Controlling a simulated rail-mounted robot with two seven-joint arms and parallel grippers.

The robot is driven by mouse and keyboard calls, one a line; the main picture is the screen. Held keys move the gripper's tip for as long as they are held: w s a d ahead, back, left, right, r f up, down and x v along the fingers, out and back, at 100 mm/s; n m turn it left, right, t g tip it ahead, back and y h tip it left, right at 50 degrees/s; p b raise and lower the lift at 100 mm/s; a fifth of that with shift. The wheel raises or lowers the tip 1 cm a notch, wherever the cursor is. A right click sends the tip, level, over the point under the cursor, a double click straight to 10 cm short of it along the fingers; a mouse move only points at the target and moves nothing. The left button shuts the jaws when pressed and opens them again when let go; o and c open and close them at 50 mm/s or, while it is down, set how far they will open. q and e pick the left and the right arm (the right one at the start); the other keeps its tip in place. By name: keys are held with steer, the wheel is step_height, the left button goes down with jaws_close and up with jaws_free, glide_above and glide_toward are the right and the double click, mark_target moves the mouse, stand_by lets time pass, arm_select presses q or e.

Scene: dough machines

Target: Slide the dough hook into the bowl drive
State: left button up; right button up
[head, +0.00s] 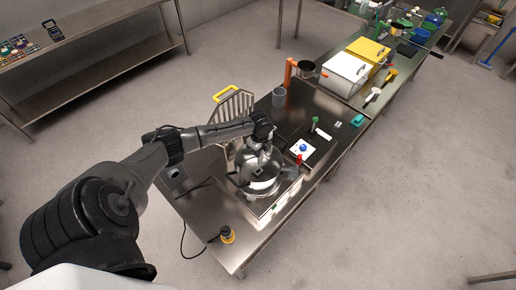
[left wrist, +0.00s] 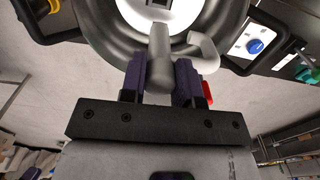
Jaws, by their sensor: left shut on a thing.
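My left gripper (head: 262,150) is over the steel mixing bowl (head: 262,186) on the steel table. In the left wrist view its two dark fingers (left wrist: 165,85) are shut on the grey metal dough hook (left wrist: 159,48). The hook's shank points up the picture toward the bowl's middle, and its curved arm bends off to the right. The round bowl rim (left wrist: 222,35) surrounds a pale centre with a dark square opening, the bowl drive (left wrist: 162,3), partly cut off at the top edge. Whether the hook touches the drive cannot be told. My right gripper is not in view.
A panel with a blue knob (head: 303,147) and a red piece (head: 299,160) are right of the bowl. A grey cup (head: 279,97) and white box (head: 345,74) are farther back. The front table corner has a yellow-black item (head: 227,235).

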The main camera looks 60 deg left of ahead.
mark_target(258, 160)
arm_select(q)
steer(key=shift+s+a+f, duration=0.1)
steer(key=shift+s+a, duration=0.1)
steer(key=shift+a, duration=0.2)
steer(key=shift+f, duration=0.1)
steer(key=shift+f+b, duration=2.05)
steer(key=shift+f, duration=0.95)
steer(key=shift+f, duration=0.45)
steer(key=shift+f+b, duration=0.75)
steer(key=shift+f, duration=0.1)
